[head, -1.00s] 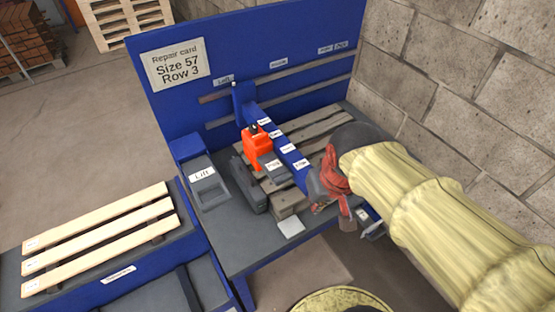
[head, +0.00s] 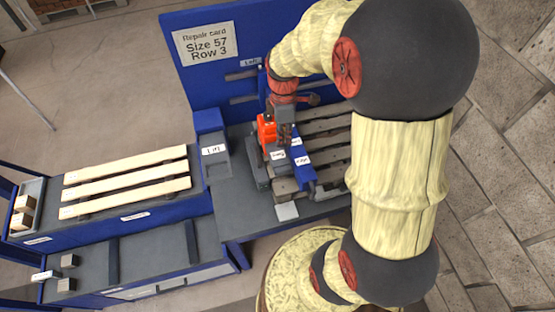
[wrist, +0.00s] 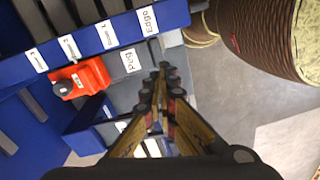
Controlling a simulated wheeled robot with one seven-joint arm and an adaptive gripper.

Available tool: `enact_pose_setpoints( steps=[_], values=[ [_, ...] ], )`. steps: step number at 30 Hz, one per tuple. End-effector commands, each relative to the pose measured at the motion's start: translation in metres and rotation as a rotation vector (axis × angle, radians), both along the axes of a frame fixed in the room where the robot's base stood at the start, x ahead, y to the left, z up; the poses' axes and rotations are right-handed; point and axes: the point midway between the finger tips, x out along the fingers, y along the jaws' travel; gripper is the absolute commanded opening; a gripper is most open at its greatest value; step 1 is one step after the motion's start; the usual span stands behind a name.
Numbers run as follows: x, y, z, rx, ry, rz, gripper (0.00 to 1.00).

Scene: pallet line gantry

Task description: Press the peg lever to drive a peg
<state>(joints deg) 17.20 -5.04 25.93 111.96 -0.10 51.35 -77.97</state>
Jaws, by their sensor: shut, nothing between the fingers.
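The blue gantry beam (head: 302,172) with white labels spans the grey pallet (head: 285,188). An orange unit (head: 266,130) rides on the beam; in the wrist view the orange unit (wrist: 92,72) has a dark knob on top. Beside it is a grey part with a white "Peg" label (wrist: 129,62), which also shows as a small label in the head view (head: 277,155). My gripper (head: 285,142) points down just right of the orange unit. In the wrist view its shut fingertips (wrist: 165,70) are right of the Peg label, empty. I cannot tell whether they touch anything.
A blue back panel (head: 205,88) carries a card reading "Size 57 Row 3" (head: 206,45). A grey "Lift" box (head: 215,160) stands left of the pallet. Pale boards (head: 125,180) lie on the left bench, near a tray of wooden blocks (head: 28,207).

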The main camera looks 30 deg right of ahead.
Motion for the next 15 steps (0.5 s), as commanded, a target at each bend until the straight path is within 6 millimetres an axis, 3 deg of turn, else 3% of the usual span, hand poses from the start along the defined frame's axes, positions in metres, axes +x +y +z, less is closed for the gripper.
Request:
enact_pose_setpoints(
  steps=[6,15],
  values=[
    [0.0009,-0.0002,0.0011,0.012,-0.007,0.192,0.00],
    [0.0008,-0.0001,0.0013,0.015,-0.008,0.230,0.00]
  ],
)
